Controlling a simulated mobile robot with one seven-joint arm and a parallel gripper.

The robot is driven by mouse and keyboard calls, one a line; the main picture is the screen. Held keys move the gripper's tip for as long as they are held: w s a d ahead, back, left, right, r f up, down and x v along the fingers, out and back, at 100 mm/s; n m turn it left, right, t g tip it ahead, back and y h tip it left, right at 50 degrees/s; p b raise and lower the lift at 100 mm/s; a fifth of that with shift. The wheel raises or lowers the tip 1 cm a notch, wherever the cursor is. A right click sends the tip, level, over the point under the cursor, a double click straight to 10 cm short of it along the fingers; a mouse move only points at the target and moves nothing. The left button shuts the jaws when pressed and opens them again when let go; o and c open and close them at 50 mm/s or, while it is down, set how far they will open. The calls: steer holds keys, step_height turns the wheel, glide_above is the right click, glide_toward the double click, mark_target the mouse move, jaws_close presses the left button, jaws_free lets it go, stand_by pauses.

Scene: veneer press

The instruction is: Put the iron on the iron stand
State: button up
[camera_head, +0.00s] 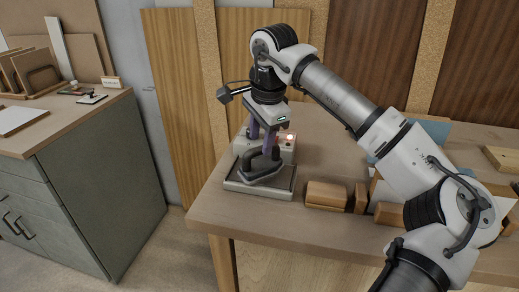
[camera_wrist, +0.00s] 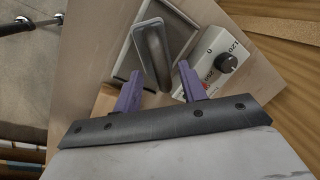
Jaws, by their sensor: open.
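The iron (camera_head: 264,172), dark grey with a looped handle, rests within the shallow grey iron stand (camera_head: 230,187) near the table's left front edge. In the wrist view the iron (camera_wrist: 152,48) also lies inside the rim of the stand (camera_wrist: 192,24). My gripper (camera_head: 262,144) has purple fingers and is just above the iron. In the wrist view my gripper (camera_wrist: 160,76) has its fingers spread apart with nothing held between them. The fingertips are close to the handle; I cannot tell whether either touches it.
A control box (camera_head: 288,143) with a lit red light stands right behind the stand; its dial (camera_wrist: 227,63) shows in the wrist view. Wooden blocks (camera_head: 326,195) lie to the right along the table (camera_head: 250,222). A separate green-grey cabinet (camera_head: 95,170) stands left across a gap.

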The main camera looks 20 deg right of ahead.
step_height(320, 180, up, 7)
steer(key=s, duration=0.1)
steer(key=shift+s+d+r, duration=0.15)
steer(key=shift+s+r, duration=0.05)
stand_by(1.5)
